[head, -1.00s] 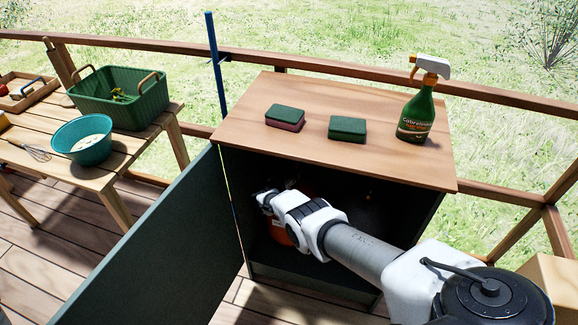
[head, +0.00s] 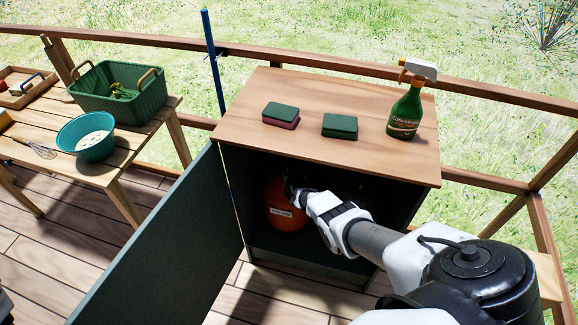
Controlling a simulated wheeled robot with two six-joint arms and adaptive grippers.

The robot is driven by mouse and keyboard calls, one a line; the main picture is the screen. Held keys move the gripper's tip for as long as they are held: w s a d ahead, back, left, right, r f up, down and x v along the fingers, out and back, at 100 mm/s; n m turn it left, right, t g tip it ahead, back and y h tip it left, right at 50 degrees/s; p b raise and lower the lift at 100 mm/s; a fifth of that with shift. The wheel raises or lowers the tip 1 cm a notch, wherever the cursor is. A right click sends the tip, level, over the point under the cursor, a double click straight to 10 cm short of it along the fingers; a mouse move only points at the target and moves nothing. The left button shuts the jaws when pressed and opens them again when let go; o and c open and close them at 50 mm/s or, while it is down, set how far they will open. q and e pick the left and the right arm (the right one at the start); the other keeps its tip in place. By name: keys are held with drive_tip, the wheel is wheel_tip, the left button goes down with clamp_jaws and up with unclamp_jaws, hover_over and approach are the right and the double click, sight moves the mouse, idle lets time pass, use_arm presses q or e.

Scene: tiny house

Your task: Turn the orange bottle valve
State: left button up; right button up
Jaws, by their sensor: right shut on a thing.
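An orange bottle (head: 286,209) with a pale label stands inside the dark cabinet, partly hidden by my right arm and in shadow near its top. My right gripper (head: 291,187) reaches into the cabinet from the right and is at the top of the bottle, shut on its valve. The valve itself is too dark and covered to make out. My left gripper is not in view.
The cabinet's dark door (head: 160,240) stands open to the left. On the wooden cabinet top (head: 290,90) are two sponges (head: 340,126) and a green spray bottle (head: 405,110). A slatted table (head: 120,160) at left holds a green basket (head: 118,95) and a teal bowl (head: 87,137).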

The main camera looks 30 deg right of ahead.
drive_tip(key=shift+r, duration=0.15)
drive_tip(key=o, duration=1.1)
drive_tip(key=shift+o, duration=0.2)
drive_tip(key=shift+w+a, duration=0.1)
